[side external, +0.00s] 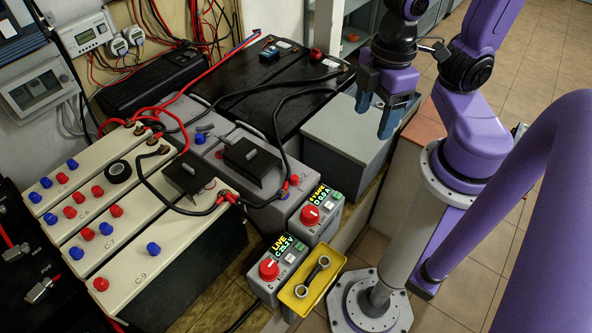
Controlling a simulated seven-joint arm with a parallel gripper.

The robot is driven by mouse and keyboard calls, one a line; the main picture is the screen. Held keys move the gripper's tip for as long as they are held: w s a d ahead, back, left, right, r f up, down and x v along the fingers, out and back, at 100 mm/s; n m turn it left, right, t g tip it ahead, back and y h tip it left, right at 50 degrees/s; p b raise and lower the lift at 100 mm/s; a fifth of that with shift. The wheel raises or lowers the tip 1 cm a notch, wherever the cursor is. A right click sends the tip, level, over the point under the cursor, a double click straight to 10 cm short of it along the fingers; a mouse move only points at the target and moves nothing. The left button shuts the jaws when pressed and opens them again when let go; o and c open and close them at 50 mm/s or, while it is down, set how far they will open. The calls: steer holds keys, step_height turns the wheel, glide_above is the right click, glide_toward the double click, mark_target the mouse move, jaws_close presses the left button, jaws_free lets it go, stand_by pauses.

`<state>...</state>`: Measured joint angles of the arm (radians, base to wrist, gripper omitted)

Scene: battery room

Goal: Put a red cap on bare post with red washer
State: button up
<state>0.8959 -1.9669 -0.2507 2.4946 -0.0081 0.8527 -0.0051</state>
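Several red caps sit on the cream batteries at left, among them one on the front battery (101,284) and one on the row behind (116,211). Blue caps (153,249) sit among them. A small red piece (295,180) shows on the grey battery near its cable end; I cannot tell whether it is a cap or a washer. A larger red piece (315,54) is on the black battery. I cannot pick out a bare post with a red washer. My gripper (386,112) points down above the grey box, open, with nothing visible between its blue fingers.
The grey box (345,135) has a mostly clear top. Cables (277,125) and black covers (252,158) cross the battery tops.

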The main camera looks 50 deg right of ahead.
steer(key=shift+o, duration=0.5)
steer(key=w+a+f, duration=0.2)
steer(key=w+f, duration=0.3)
steer(key=w, duration=0.1)
steer(key=shift+a+m+t, duration=0.25)
steer(key=shift+m+t, duration=0.15)
steer(key=m+t+y, duration=0.2)
steer(key=y, duration=0.1)
glide_above(296, 177)
steer(key=f, duration=2.1)
steer(key=shift+s+f, duration=0.1)
steer(key=shift+s, duration=0.1)
steer(key=shift+d+f+m, duration=0.15)
steer(key=shift+f+m, duration=0.15)
steer(key=shift+f, duration=3)
steer(key=c, duration=1.3)
